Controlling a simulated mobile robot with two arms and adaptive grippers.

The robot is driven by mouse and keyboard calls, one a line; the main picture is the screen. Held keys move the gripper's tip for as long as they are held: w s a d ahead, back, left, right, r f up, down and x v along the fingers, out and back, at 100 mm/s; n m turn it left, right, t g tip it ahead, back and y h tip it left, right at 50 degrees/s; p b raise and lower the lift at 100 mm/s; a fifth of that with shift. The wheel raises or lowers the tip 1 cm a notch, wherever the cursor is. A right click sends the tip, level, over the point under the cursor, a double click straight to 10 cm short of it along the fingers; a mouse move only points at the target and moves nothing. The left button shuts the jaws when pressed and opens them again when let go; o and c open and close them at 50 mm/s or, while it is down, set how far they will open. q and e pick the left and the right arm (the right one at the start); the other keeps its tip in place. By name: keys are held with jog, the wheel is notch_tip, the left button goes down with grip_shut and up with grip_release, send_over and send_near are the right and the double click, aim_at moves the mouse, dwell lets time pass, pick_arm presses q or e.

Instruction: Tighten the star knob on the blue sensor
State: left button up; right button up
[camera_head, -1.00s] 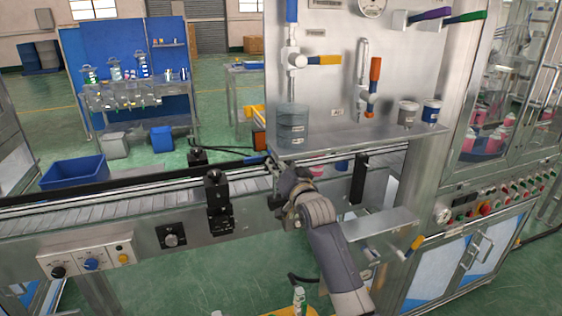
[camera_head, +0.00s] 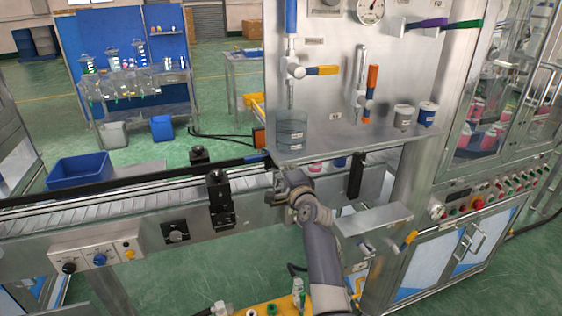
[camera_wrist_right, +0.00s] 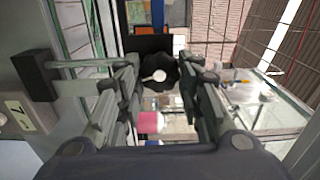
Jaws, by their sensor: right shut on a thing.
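The star knob (camera_wrist_right: 155,72) is black with a pale centre and shows between the fingers in the right wrist view. My right gripper (camera_wrist_right: 154,80) has one finger on each side of the knob and is shut on it. A narrow blue strip (camera_wrist_right: 157,14) shows above the knob; I cannot tell whether it is the blue sensor. In the head view my right gripper (camera_head: 284,192) is at the conveyor's near side, under the machine's shelf, and its wrist hides the knob. My left gripper is not in view.
The conveyor (camera_head: 120,196) runs left from the machine, with a black post (camera_head: 219,200) just left of my gripper. A metal shelf (camera_head: 375,218) juts out at the right. A pink cap (camera_wrist_right: 150,122) shows below the knob.

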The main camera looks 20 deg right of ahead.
jog(key=shift+m+p, duration=0.4)
jog(key=shift+m, duration=0.8)
jog(key=o, duration=1.1)
jog(key=shift+f, duration=0.1)
